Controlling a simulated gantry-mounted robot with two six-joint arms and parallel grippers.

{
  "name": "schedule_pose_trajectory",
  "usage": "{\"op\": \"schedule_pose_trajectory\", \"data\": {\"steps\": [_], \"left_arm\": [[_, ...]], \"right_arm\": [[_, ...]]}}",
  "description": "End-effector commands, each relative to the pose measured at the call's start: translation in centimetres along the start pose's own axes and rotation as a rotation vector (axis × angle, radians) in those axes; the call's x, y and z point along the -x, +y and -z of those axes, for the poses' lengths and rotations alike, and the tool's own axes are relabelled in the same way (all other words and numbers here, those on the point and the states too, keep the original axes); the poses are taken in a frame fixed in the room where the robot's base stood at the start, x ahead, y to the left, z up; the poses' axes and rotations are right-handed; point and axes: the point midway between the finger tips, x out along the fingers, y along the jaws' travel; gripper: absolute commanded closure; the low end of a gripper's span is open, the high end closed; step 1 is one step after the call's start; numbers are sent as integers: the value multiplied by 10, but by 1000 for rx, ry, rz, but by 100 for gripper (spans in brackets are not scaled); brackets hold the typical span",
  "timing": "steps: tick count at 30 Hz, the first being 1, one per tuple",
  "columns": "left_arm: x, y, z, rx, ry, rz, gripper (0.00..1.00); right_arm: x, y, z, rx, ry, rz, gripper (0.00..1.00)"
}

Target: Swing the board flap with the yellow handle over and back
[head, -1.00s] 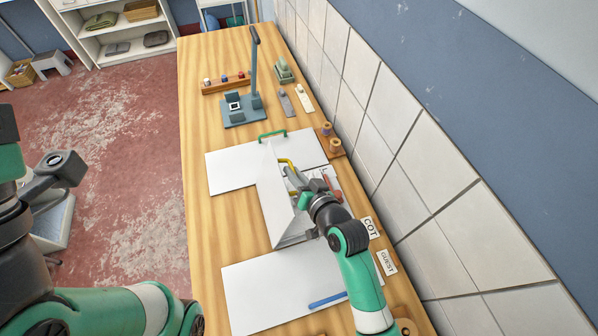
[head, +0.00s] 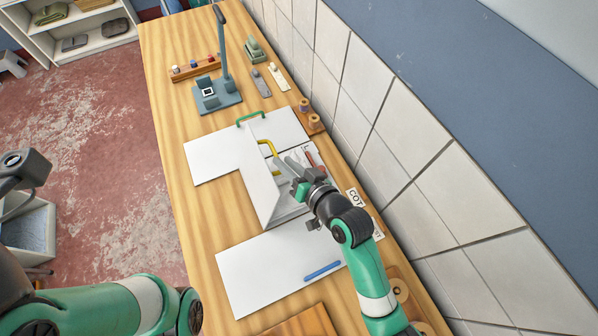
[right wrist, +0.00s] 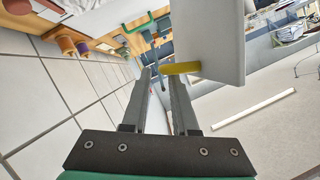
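The white board flap (head: 259,185) with the yellow handle (head: 267,148) stands raised and tilted over the middle of the table in the head view. My right gripper (head: 286,162) is just to the right of the handle, with its fingers apart and pointing toward the flap. In the right wrist view, the yellow handle (right wrist: 182,68) lies across the tip of the right-hand finger, and the flap (right wrist: 215,40) is beyond it. I cannot tell whether finger and handle touch.
A white board with a green handle (head: 250,117) lies behind the flap, and one with a blue handle (head: 322,270) lies in front. Wooden spools (head: 314,121) stand near the tiled wall (head: 400,130) at right. A blue-grey stand (head: 218,92) is farther back.

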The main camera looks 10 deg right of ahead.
Motion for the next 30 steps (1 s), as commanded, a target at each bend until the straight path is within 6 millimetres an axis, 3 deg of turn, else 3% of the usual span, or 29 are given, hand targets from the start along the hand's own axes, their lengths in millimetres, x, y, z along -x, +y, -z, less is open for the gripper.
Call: {"op": "schedule_pose_trajectory", "data": {"steps": [6,10,30], "left_arm": [[-4,0,4,0,0,0,100],[-7,0,6,0,0,0,100],[-9,0,8,0,0,0,100]], "right_arm": [[45,0,0,-2,-1,-3,73],[62,0,0,-2,-2,-2,73],[67,1,4,-1,4,-4,73]]}}
